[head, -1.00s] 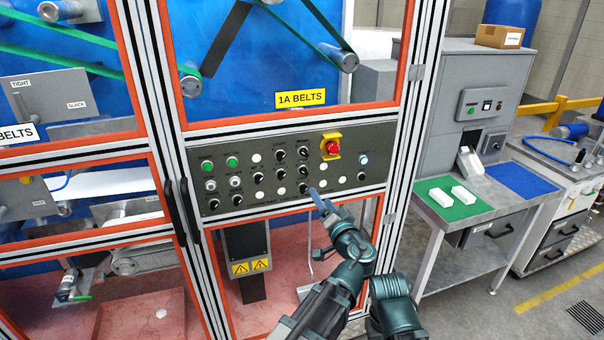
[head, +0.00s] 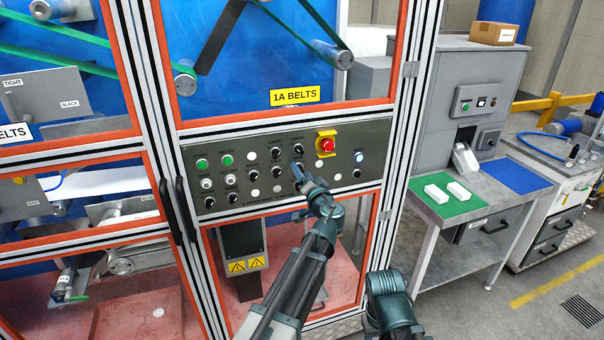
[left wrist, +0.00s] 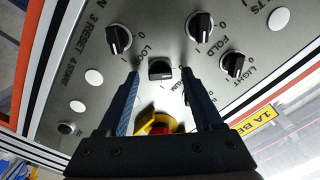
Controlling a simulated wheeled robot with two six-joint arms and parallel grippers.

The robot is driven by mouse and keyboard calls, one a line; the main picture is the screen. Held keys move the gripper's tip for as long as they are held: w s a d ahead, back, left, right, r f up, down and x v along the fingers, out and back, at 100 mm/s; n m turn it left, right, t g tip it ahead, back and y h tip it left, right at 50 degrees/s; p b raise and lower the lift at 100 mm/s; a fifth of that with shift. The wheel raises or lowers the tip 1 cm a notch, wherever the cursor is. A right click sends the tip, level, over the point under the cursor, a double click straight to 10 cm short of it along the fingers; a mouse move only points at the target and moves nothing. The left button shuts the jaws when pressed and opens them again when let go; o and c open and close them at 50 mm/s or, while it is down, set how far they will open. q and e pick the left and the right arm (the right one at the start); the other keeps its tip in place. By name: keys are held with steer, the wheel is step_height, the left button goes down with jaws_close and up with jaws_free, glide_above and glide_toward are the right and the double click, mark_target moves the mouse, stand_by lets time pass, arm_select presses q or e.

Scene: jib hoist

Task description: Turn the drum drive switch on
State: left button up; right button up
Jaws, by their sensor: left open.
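The grey control panel (head: 240,175) carries several black rotary switches. In the left wrist view a black switch knob (left wrist: 160,69) sits between and beyond my open left fingers (left wrist: 158,85). Its label is partly hidden by a finger; only the letters "RUM" seem to show. My left gripper (head: 298,173) is close in front of the panel, empty. My right gripper is out of view.
A red emergency stop (head: 327,145) on a yellow plate is close by, right of the knob. The light switch (head: 277,153) and fold switch (head: 276,172) are to its left. A door handle (head: 183,208) is farther left. A table (head: 470,225) stands right.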

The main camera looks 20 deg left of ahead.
arm_select(q)
steer(key=shift+w+a, duration=0.2)
steer(key=shift+w, duration=0.05)
steer(key=shift+c, duration=0.3)
jaws_close()
